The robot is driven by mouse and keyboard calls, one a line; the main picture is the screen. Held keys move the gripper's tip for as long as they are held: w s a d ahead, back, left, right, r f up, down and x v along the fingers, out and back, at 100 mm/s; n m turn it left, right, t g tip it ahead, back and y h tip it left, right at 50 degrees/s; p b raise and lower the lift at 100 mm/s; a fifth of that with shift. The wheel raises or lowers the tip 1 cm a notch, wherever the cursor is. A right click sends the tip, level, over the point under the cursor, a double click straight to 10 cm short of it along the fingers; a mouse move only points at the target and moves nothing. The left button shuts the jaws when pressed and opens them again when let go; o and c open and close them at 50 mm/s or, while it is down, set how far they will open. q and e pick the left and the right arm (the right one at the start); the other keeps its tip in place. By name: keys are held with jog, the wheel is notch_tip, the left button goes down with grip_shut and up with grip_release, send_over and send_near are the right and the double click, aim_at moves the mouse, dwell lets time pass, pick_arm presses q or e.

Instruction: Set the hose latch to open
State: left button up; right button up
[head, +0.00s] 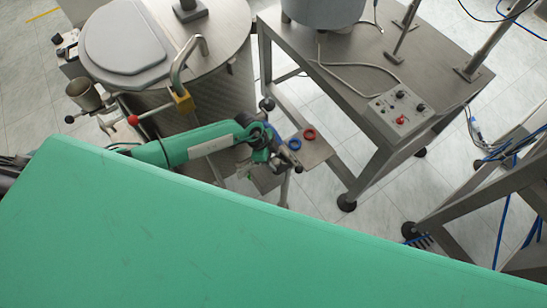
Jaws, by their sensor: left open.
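I cannot tell for sure which part is the hose latch. Beside the steel drum (215,85) are a lever with a red ball knob (133,120) and a bent metal pipe (187,62) with a yellow block (181,101) at its lower end. My left gripper (287,160) is at the end of the green arm, to the lower right of the drum. It is open, and its fingers are small and partly hidden. It is close to a small metal shelf (316,152) with a red ring (309,134) and a blue ring (294,145). My right gripper is out of view.
A steel table (350,85) at the upper right carries a grey bowl (322,10) and a control box (399,112) with knobs. A metal cup (84,95) hangs left of the drum. Another metal frame (480,205) stands at the right. Tiled floor (330,215) shows between them.

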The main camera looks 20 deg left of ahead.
pick_arm(q)
jog(key=shift+d+f, duration=0.1)
jog(key=shift+f, duration=0.2)
grip_shut()
jog(key=shift+s+a+r+p, duration=0.15)
jog(key=shift+s+a+p, duration=0.15)
jog(key=shift+p, duration=0.25)
jog(key=s+a+p, duration=0.2)
jog(key=s+p, duration=0.1)
jog(key=shift+s+a+p, duration=0.25)
jog(key=shift+a+p, duration=0.05)
jog(key=shift+s+a, duration=0.2)
jog(key=shift+s, duration=0.05)
grip_release()
